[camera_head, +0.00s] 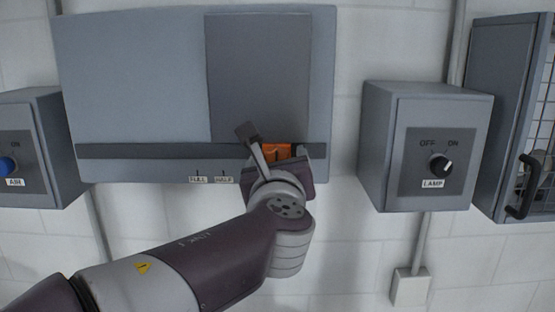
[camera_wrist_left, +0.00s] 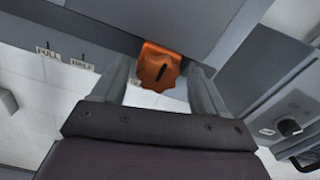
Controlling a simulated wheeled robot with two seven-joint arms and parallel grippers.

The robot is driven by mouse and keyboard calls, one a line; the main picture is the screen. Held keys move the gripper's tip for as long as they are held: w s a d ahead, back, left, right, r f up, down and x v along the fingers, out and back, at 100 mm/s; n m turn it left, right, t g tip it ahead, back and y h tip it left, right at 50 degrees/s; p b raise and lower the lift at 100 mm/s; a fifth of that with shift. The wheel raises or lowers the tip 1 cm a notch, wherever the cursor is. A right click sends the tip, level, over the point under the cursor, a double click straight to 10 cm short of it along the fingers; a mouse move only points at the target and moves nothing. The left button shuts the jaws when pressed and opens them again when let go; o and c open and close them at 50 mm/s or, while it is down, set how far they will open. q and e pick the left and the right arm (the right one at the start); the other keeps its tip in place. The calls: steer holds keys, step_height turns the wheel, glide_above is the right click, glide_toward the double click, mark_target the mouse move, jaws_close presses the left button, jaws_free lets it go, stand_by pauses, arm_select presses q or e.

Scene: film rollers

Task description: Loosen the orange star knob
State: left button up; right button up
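The orange star knob (camera_head: 277,152) sits on the dark horizontal rail of the grey wall panel (camera_head: 130,80), at the lower edge of a darker sliding plate (camera_head: 258,75). In the left wrist view the knob (camera_wrist_left: 158,71) faces me, with a slanted dark mark on its face. My left gripper (camera_head: 276,143) is open, with one finger on each side of the knob. In the left wrist view a gap shows between the knob and the right finger; the left finger is closer, and contact is unclear. My right gripper is not in view.
FULL (camera_head: 198,180) and HALF (camera_head: 224,180) labels sit left of the knob under the rail. A LAMP switch box (camera_head: 375,150) stands to the right, an AIR box (camera_head: 50,150) to the left. A mesh-front cabinet (camera_head: 500,110) is at far right. White wall lies below.

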arm_select(q)
steer(key=shift+w+a, duration=0.2)
steer(key=shift+w, duration=0.05)
steer(key=c, duration=0.4)
steer(key=shift+f, duration=0.1)
steer(key=c, duration=0.5)
steer(key=shift+d, duration=0.2)
steer(key=shift+c, duration=0.8)
steer(key=shift+a, duration=0.1)
